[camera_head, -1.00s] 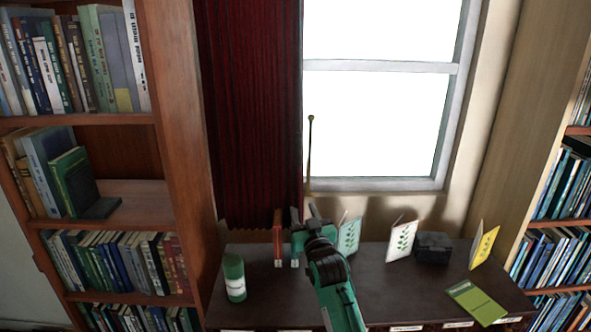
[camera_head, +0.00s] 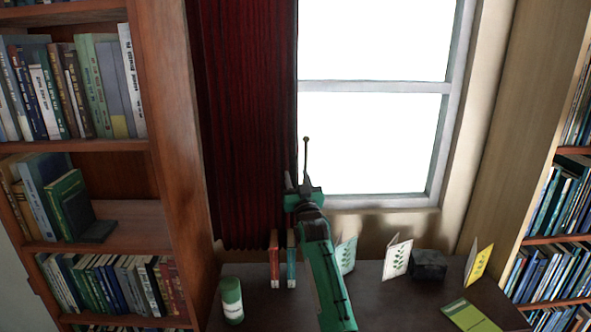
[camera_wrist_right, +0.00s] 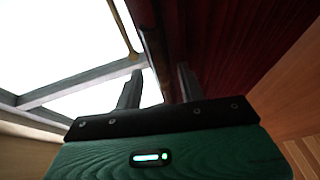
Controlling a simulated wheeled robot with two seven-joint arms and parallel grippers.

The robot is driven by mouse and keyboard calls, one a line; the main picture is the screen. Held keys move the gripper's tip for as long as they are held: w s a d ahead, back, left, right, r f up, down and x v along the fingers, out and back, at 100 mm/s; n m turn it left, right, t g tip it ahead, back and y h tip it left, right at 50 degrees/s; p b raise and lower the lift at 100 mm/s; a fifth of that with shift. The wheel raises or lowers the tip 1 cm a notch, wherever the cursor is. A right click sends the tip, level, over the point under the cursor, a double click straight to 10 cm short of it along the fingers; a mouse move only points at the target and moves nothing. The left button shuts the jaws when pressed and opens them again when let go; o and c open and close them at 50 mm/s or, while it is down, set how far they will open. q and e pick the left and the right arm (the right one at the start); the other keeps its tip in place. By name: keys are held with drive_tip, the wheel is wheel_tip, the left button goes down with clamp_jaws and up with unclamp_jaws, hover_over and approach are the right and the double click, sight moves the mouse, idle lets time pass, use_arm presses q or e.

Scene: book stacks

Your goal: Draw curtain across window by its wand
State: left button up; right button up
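The dark red curtain (camera_head: 245,120) hangs gathered at the left side of the bright window (camera_head: 370,130). Its thin brass wand (camera_head: 306,155) hangs at the curtain's right edge, knob upward in the head view, its lower part hidden behind my right gripper. My right gripper (camera_head: 298,182) is raised over the wand's lower part. In the wrist view its two fingers (camera_wrist_right: 160,85) stand apart, with the curtain (camera_wrist_right: 220,40) behind and the wand (camera_wrist_right: 122,30) near the left finger. I cannot tell whether they touch. My left gripper is out of view.
A dark low cabinet (camera_head: 390,305) under the window carries two upright books (camera_head: 283,262), a green-white canister (camera_head: 231,300), standing cards (camera_head: 397,258), a dark box (camera_head: 429,265) and a flat green booklet (camera_head: 468,315). Bookcases flank it left (camera_head: 180,150) and right (camera_head: 545,240).

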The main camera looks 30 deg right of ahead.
drive_tip(key=shift+x, duration=1.1)
drive_tip(key=shift+c, duration=0.2)
clamp_jaws()
drive_tip(key=shift+d+f, duration=0.1)
